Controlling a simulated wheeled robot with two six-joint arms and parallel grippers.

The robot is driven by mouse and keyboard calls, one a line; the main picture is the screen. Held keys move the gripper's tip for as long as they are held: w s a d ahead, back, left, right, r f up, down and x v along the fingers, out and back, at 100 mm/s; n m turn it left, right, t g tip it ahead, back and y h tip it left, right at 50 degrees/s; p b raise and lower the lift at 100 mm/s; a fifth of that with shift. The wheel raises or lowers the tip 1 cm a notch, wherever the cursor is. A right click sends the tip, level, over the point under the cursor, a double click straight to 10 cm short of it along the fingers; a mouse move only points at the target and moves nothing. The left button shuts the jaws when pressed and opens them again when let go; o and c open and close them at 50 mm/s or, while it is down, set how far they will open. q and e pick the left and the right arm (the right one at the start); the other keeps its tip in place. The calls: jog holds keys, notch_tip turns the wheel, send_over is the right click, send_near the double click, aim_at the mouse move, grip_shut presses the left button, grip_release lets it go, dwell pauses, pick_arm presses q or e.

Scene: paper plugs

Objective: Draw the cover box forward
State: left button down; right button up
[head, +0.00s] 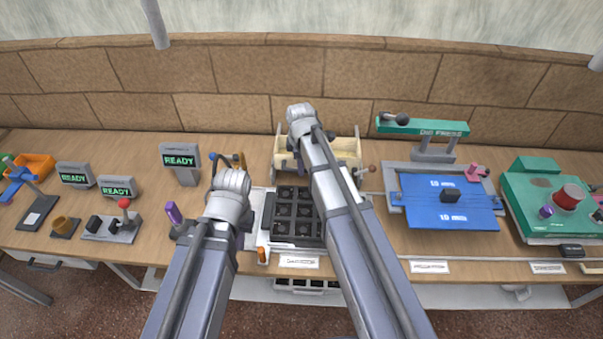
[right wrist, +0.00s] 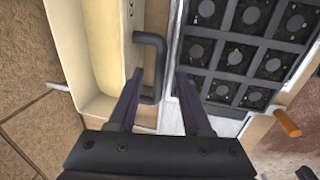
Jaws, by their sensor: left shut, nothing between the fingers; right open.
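The cream cover box (head: 347,150) stands behind the black gridded tray (head: 283,222), partly hidden by my right arm in the head view. In the right wrist view the box (right wrist: 97,62) is at left and its dark bar handle (right wrist: 157,62) faces the tray (right wrist: 237,60). My right gripper (right wrist: 155,85) is open, with one finger on each side of the handle's lower end; contact cannot be told. My right fingers are hidden behind the arm in the head view. My left gripper (head: 173,212) is shut and empty, left of the tray and away from the box.
A blue board (head: 450,212) with a dark block lies right of the tray, below a green press (head: 423,126). READY displays (head: 180,160) stand at left. An orange handle (head: 263,255) is at the tray's front left. A brick wall closes the back.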

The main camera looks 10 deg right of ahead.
jog(key=shift+w+f+b, duration=0.2)
jog(key=shift+f+b, duration=0.3)
jog(key=shift+f, duration=0.45)
jog(key=shift+c, duration=0.3)
grip_shut()
dwell(0.4)
